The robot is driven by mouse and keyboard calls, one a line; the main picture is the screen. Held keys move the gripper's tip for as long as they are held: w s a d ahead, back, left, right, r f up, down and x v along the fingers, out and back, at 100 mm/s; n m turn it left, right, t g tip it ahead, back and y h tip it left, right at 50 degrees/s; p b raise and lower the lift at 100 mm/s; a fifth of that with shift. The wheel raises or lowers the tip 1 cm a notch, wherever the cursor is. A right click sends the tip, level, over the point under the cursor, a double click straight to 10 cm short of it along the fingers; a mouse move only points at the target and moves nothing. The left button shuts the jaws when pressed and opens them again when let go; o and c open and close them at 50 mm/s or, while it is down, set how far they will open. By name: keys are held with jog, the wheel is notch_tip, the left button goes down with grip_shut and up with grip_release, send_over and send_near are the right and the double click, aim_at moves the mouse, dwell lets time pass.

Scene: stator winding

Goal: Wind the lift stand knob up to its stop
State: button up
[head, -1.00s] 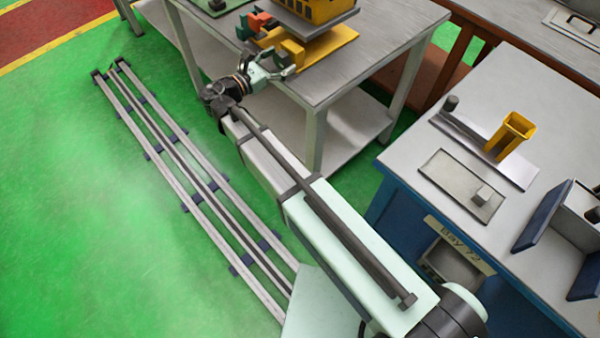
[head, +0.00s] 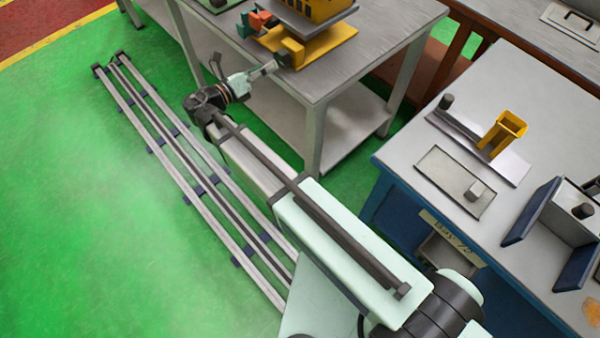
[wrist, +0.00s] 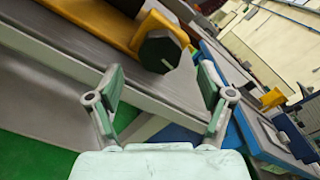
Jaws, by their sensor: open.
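The lift stand (head: 325,44) is yellow and stands on the grey metal table at the top of the head view. A yellow block sticks out of its near side. In the wrist view, the dark, many-sided knob (wrist: 160,51) sits at the end of this yellow block (wrist: 158,24). My gripper (wrist: 161,76) is open and empty, with its two fingers spread apart. The knob is ahead of the gap between the fingertips and does not look gripped. In the head view, my gripper (head: 271,68) is seen nearly edge-on beside the table edge, and the knob is hard to make out.
The grey table (head: 345,75) has its front edge close beneath my gripper. Orange and green pieces (head: 254,22) lie left of the stand. A blue bench (head: 470,150) with a yellow holder (head: 506,131) stands at right. Green floor is open at left.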

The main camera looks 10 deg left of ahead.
jog(key=b+v, duration=0.2)
jog(key=v, duration=1)
jog(key=s+d+f+m+g+b, duration=0.2)
jog(key=d+f+m+g, duration=0.3)
jog(key=d+f+m, duration=0.4)
jog(key=s+d+f+m+g+b, duration=0.3)
jog(key=d+f+m+g, duration=0.3)
jog(key=f, duration=1.3)
jog(key=shift+s+d+f+m+g, duration=0.3)
jog(key=shift+d+m, duration=1.6)
jog(key=shift+d, duration=1.1)
jog(key=shift+r, duration=0.15)
